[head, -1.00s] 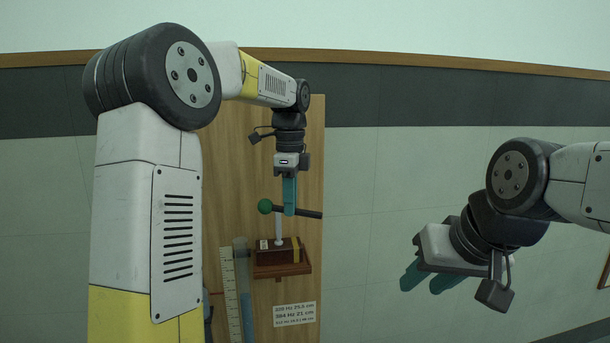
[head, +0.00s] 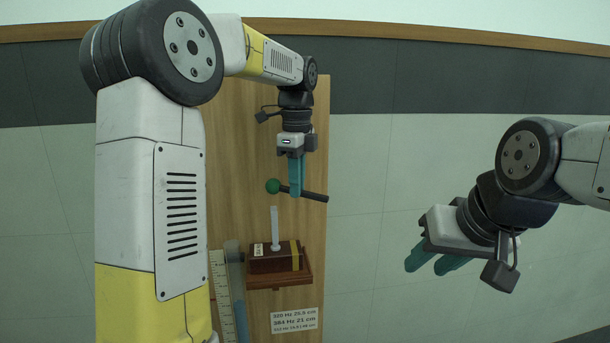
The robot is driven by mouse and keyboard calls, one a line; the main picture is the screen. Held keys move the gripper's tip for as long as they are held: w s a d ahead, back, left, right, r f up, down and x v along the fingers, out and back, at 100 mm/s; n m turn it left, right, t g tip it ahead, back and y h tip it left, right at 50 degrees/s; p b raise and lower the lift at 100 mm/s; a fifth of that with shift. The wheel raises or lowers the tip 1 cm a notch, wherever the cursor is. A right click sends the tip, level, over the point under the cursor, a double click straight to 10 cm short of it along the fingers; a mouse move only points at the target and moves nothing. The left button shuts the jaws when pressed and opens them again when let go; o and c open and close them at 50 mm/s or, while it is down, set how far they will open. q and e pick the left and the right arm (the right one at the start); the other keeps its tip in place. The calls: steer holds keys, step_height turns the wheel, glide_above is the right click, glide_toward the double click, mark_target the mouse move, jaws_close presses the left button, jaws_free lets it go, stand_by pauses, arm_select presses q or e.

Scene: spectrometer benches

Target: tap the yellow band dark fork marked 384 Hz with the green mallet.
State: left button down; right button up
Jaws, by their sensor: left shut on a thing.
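My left gripper (head: 296,190) is shut on the dark handle of the green mallet (head: 309,195). The mallet's green head (head: 272,186) points left. The label's writing is too small to read. The mallet head is above the top of the fork, with a small gap in the picture. My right gripper (head: 435,262) is at the right, its blue fingers apart and empty.
The box stands on a small brown shelf (head: 290,282) on a tall wooden board (head: 230,160). A ruler (head: 221,298) and a blue-grey tube (head: 236,290) stand left of it. A card (head: 294,320) below lists frequencies and lengths, including 384 Hz 21 cm.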

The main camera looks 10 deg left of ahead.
arm_select(q)
steer(key=shift+f, duration=0.65)
steer(key=shift+r, duration=2)
steer(key=shift+f, duration=0.1)
